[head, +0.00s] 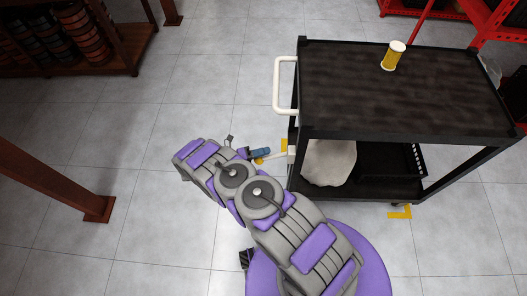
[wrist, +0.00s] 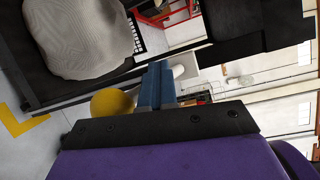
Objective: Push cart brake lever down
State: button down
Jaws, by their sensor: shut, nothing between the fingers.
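The black cart (head: 400,100) stands on the right in the head view. Its brake lever (head: 274,156) is a pale bar sticking out from the cart's left side, with a yellow knob at its end. In the wrist view the round yellow knob (wrist: 112,103) shows just left of my fingers, and the bar is partly hidden behind them. My gripper (head: 260,153) has blue fingers, shut and empty, right by the lever near its knob; they also show in the wrist view (wrist: 155,86). I cannot tell whether they touch the lever.
A yellow and white goblet drum (head: 393,57) stands on the cart top. A pale sack (head: 328,162) lies on the lower shelf. A white handle (head: 278,86) juts from the cart's left side.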

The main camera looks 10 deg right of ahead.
jog(key=c, duration=1.4)
grip_release()
jog(key=a, duration=0.3)
jog(key=shift+a, duration=0.4)
jog(key=shift+o, duration=0.6)
jog(key=o, duration=0.5)
jog(key=d, duration=0.3)
jog(key=shift+s+d, duration=0.1)
jog(key=shift+s, duration=0.05)
jog(key=shift+a+f, duration=0.2)
jog(key=shift+a, duration=0.6)
jog(key=shift+c, duration=0.4)
